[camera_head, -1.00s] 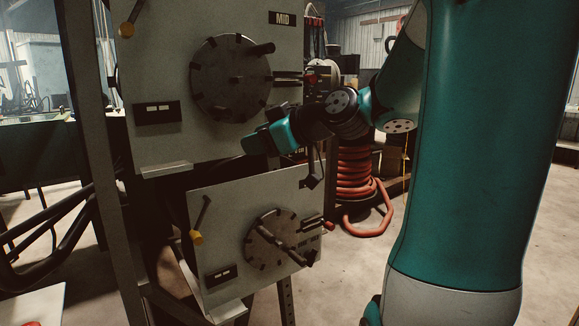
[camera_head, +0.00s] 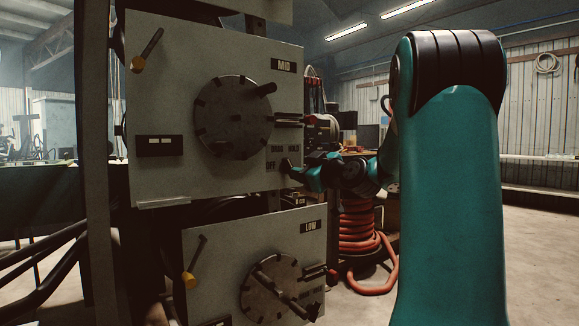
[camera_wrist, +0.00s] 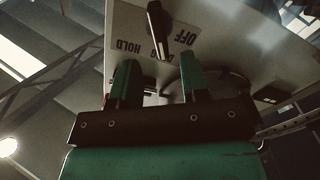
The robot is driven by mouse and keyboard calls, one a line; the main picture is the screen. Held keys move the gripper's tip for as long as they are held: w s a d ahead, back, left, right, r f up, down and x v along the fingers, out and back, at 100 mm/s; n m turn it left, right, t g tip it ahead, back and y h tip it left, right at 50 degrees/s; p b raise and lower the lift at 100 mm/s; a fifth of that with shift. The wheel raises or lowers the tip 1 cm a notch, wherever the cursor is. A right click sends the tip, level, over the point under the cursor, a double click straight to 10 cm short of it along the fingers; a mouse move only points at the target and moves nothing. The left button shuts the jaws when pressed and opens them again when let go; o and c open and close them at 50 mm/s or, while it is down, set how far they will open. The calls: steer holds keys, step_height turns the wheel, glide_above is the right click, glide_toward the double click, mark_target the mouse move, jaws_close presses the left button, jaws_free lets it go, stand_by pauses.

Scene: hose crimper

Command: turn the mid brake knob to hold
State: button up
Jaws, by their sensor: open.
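The mid brake knob (camera_wrist: 157,28) is a black bar-shaped knob on the pale MID panel (camera_head: 215,60). In the wrist view HOLD is printed to its left, OFF to its right, and DRAG is partly covered between them. In the head view my gripper (camera_head: 293,171) is at the panel's lower right, partly hiding the knob.
A round dial with a crank handle (camera_head: 233,117) is left of the knob. Below is the LOW panel (camera_head: 215,265) with its own dial, lever and red knob. A yellow-tipped lever (camera_head: 147,50) is upper left. Coiled red hose (camera_head: 360,240) lies behind; open floor lies right.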

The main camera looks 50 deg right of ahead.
mark_target(289, 172)
steer(key=x, duration=0.6)
steer(key=shift+w, duration=0.4)
steer(key=c, duration=0.6)
